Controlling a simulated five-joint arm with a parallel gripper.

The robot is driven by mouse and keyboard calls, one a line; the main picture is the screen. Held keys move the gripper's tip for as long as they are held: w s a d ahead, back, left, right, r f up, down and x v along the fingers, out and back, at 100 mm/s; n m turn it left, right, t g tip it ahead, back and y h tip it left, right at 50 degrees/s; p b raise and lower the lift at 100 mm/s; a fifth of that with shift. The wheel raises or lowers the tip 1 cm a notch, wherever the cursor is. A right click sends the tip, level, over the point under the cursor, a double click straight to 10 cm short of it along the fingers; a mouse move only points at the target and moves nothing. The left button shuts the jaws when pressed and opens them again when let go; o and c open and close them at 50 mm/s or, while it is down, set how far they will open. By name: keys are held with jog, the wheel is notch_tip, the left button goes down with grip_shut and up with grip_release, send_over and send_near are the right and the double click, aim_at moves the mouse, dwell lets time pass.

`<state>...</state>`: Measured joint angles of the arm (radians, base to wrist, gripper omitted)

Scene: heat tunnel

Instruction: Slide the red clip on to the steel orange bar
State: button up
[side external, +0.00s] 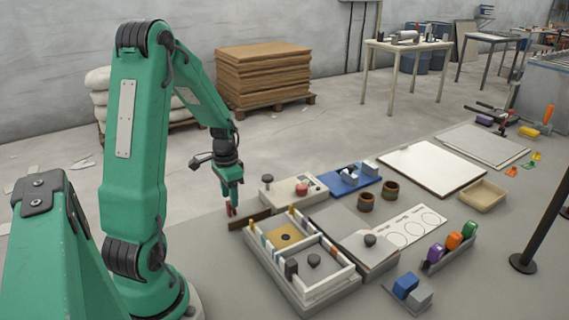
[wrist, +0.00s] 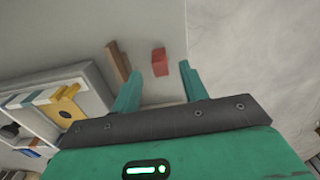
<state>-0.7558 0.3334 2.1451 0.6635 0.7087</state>
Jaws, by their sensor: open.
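My gripper (side external: 231,201) points down at the left end of the workbench. In the wrist view its two teal fingers (wrist: 159,84) are apart, with nothing held between them. The red clip (wrist: 159,62) is a small red block just beyond the fingertips, between their lines. In the side view the red clip (side external: 231,211) shows at the fingertips, partly hidden by them. I cannot tell which thing is the steel orange bar. A dark brown strip (side external: 249,219) lies right of the red clip; it shows left of the clip in the wrist view (wrist: 117,62).
A white-walled tray (side external: 322,289) with small coloured pieces along its edge stands close to the right. A cream box with a red knob (side external: 290,198), a blue fixture (side external: 349,180) and two brown cups (side external: 366,202) stand beyond. The grey surface left of the gripper is clear.

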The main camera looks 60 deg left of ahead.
jog(key=shift+f, duration=1.7)
grip_shut()
